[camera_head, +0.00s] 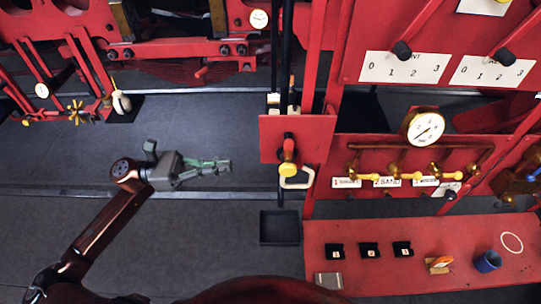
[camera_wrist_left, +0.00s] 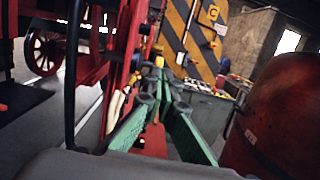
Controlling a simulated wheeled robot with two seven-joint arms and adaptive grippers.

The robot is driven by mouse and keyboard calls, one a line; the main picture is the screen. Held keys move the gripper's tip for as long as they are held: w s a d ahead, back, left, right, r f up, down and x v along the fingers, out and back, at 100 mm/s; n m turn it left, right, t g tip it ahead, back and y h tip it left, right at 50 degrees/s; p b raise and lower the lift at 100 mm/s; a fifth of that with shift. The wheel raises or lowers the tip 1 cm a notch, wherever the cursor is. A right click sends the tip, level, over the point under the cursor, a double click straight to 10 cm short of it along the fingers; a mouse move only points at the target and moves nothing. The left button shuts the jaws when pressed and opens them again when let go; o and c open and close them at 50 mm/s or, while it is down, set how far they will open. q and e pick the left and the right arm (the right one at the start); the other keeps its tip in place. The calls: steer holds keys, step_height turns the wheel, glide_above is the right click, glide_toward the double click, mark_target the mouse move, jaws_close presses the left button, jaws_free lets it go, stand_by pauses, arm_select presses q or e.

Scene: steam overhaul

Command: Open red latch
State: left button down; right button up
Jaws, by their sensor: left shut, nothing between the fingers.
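My left gripper (camera_head: 228,165) reaches in from the left in the head view, over the grey floor, its green fingers pointing right. Its fingers are shut and hold nothing. In the left wrist view the green fingers (camera_wrist_left: 160,72) converge ahead. I cannot tell for sure which part is the red latch. A small red handle (camera_head: 203,72) sticks out below the red beam, above the gripper in the picture. A red plate (camera_head: 318,128) with a yellow-knobbed lever (camera_head: 288,168) stands to the gripper's right, apart from it. My right gripper is not in view.
A red panel with numbered plates (camera_head: 405,67) and a round gauge (camera_head: 423,126) stands at the right. A red bench (camera_head: 440,277) holds a blue cup (camera_head: 487,261) and small black blocks. A black tray (camera_head: 280,228) lies below the lever. The floor around the gripper is clear.

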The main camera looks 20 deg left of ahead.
arm_select(q)
steer(key=p, duration=0.4)
glide_toward(285, 158)
steer(key=x, duration=0.5)
steer(key=shift+d+r, duration=0.1)
steer(key=shift+d, duration=0.1)
steer(key=shift+w+d+p, duration=0.3)
steer(key=shift+d+p, duration=0.2)
steer(key=shift+d, duration=0.2)
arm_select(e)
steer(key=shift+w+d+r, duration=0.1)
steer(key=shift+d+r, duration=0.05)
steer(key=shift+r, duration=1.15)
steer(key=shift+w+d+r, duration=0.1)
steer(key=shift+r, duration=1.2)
